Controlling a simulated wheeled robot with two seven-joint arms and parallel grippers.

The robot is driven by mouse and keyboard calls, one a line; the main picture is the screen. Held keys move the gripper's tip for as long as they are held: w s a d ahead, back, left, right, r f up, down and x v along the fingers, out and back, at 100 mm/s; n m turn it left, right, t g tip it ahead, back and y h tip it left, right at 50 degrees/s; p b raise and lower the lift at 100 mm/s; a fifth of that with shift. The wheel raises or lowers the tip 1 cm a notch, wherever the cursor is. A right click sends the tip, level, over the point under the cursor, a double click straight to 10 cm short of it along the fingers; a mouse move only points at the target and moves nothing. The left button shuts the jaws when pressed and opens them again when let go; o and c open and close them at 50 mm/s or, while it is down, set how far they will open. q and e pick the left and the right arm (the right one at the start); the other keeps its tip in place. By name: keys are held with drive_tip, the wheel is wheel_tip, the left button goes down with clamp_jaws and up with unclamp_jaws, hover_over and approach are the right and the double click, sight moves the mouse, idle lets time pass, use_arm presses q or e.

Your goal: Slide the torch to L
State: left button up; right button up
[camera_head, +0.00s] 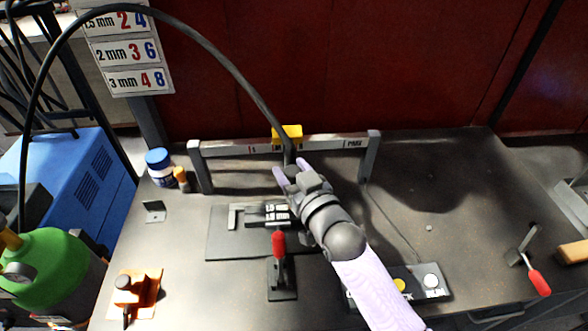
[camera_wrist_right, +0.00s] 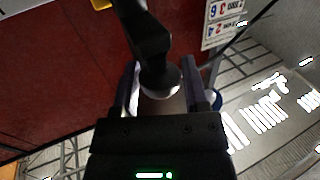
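Small lettering, hard to read, marks the rail's left part; the right end reads PARK. My right gripper (camera_head: 291,170) reaches the torch from the front, one finger on each side. In the right wrist view the dark torch (camera_wrist_right: 152,50) lies between the fingers (camera_wrist_right: 160,92). I cannot tell whether they press on it. My left gripper is out of view.
A blue-capped jar (camera_head: 159,168) stands left of the rail. An orange holder (camera_head: 138,292) is at front left. The bench right of the rail is mostly clear.

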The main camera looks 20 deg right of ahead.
drive_tip(key=shift+o, duration=1.3)
drive_tip(key=s+d+p, duration=0.1)
drive_tip(key=s, duration=0.8)
drive_tip(key=shift+s+d, duration=0.3)
drive_tip(key=shift+s, duration=0.1)
